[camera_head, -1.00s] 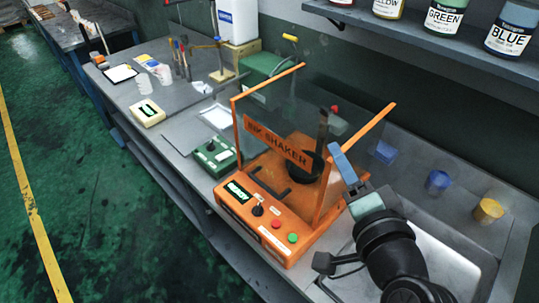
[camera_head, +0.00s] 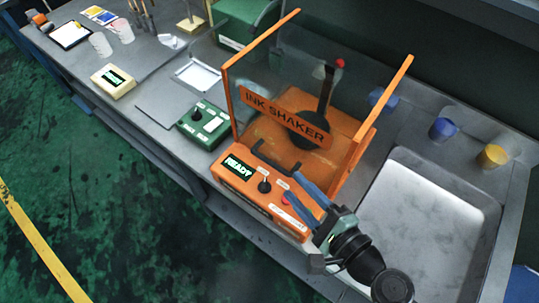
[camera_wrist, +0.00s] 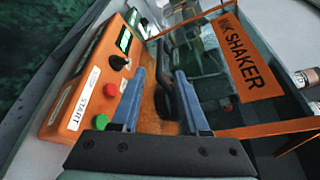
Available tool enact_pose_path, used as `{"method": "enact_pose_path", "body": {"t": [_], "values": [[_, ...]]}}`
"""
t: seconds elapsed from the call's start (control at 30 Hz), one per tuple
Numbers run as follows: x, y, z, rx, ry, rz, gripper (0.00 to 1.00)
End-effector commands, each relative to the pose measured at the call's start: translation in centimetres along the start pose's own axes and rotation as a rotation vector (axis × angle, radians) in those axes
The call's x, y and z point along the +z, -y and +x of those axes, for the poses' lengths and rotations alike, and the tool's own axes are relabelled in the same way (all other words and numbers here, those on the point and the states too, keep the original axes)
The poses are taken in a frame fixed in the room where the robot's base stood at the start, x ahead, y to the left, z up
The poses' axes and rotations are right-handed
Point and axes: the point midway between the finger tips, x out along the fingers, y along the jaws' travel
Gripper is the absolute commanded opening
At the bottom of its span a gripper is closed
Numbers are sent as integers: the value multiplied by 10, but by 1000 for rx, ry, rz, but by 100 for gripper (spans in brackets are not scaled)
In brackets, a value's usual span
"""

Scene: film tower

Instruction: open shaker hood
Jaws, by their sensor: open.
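The orange ink shaker (camera_head: 262,190) stands on the bench with a lit READY display. Its clear hood (camera_head: 300,75) has an orange frame and an INK SHAKER label, which also shows in the wrist view (camera_wrist: 241,60). The hood appears down, its front panel upright. A black handle (camera_head: 268,153) sits low on its front. My gripper (camera_head: 289,181) is open just in front of the handle, above the control panel. In the wrist view, the dark handle (camera_wrist: 164,75) appears between the blue fingertips (camera_wrist: 159,72). Whether they touch it is unclear.
The panel has a black knob (camera_head: 264,186), a red button (camera_head: 286,199) and a green button (camera_wrist: 101,122) close to my fingers. A metal sink (camera_head: 430,215) lies right. A green device (camera_head: 203,124) stands left. Blue (camera_head: 442,129) and yellow (camera_head: 491,156) cups stand behind the sink.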

Motion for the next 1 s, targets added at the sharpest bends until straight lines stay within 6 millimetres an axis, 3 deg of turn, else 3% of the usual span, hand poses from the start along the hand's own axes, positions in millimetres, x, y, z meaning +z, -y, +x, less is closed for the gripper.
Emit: {"method": "enact_pose_path", "body": {"t": [0.2, 0.43, 0.87, 1.0], "values": [[2, 2, 48, 2, 4, -3, 45], [1, 2, 83, 0, 2, -3, 45], [0, 0, 95, 0, 0, -4, 45], [0, 0, 94, 0, 0, -4, 23]]}}
